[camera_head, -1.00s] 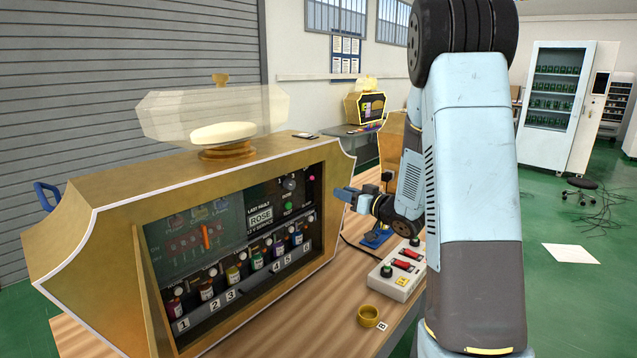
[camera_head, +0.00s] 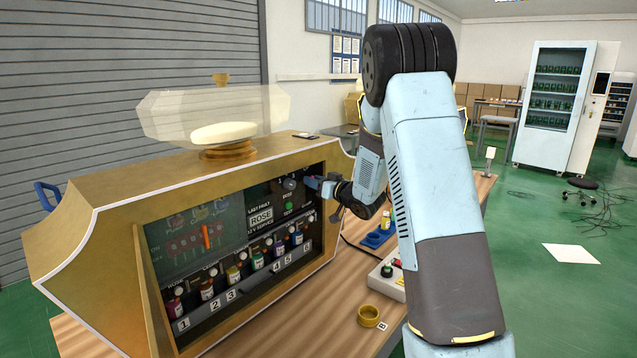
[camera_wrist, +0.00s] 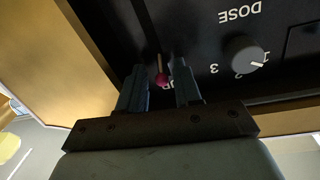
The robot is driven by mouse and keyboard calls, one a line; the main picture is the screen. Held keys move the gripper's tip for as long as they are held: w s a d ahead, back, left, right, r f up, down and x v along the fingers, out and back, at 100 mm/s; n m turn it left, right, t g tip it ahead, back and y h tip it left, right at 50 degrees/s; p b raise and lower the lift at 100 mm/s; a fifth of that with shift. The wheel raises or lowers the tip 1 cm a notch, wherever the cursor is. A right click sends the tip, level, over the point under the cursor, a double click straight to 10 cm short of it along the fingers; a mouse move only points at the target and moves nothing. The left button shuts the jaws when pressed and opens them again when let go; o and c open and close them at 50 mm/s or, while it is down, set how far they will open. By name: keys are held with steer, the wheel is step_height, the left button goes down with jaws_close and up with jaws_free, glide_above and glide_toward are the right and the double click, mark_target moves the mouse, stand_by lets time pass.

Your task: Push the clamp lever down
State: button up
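The clamp lever (camera_wrist: 161,79) shows in the wrist view as a thin stem with a dark red knob. It stands on the black panel (camera_wrist: 110,20) of the gold machine. My gripper (camera_wrist: 160,84) is open, with one finger on each side of the knob. I see a gap on both sides, and no clear contact. In the head view my gripper (camera_head: 314,184) is at the right end of the panel and hides the lever.
A grey dose dial (camera_wrist: 247,54) is beside the lever. The gold frame (camera_head: 341,165) borders the panel. Several small bottles stand in the numbered row. A brass cup (camera_head: 368,315), a control box (camera_head: 388,272) and a blue tray (camera_head: 375,239) are on the table.

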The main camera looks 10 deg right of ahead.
steer(key=shift+w+a, duration=0.1)
steer(key=shift+c, duration=0.2)
jaws_close()
stand_by(0.4)
